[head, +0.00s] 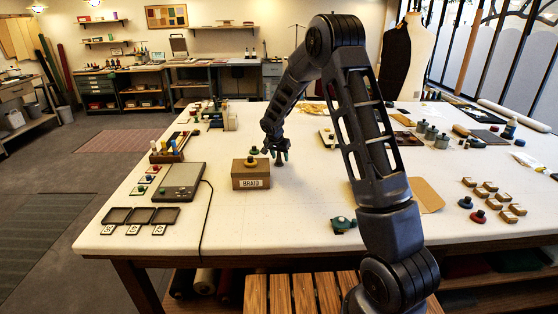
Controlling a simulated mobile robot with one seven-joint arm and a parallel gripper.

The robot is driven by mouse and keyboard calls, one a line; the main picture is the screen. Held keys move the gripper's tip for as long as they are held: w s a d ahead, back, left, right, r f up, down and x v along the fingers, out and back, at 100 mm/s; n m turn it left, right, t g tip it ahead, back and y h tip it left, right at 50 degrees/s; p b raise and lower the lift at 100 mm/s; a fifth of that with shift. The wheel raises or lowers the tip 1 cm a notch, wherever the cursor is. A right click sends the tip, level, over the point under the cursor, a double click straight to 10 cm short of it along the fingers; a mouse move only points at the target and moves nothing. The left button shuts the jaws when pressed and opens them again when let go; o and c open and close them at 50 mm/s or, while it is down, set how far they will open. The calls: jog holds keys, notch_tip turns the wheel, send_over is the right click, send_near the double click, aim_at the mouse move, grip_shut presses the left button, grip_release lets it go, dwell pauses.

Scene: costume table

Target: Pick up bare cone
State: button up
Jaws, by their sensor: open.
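My gripper (278,156) hangs over the white table (290,215), just right of and behind the brown BRAID box (251,181). It points down and is open. A small dark green piece (285,156) shows beside its fingers; I cannot tell whether it lies between them. A yellowish knob-like piece (252,160) stands on the box, with a green one (254,150) at the back. No piece can be told for sure as the bare cone at this size. My arm crosses the middle of the view and hides part of the table.
A flat dark scale-like device (181,181) and small trays (142,216) lie at left. A green item (341,223) sits near the front edge. Small tan boxes (487,194) and a red knobbed piece (478,216) are at right. The table between the box and the front edge is clear.

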jog(key=c, duration=1)
jog(key=shift+c, duration=0.2)
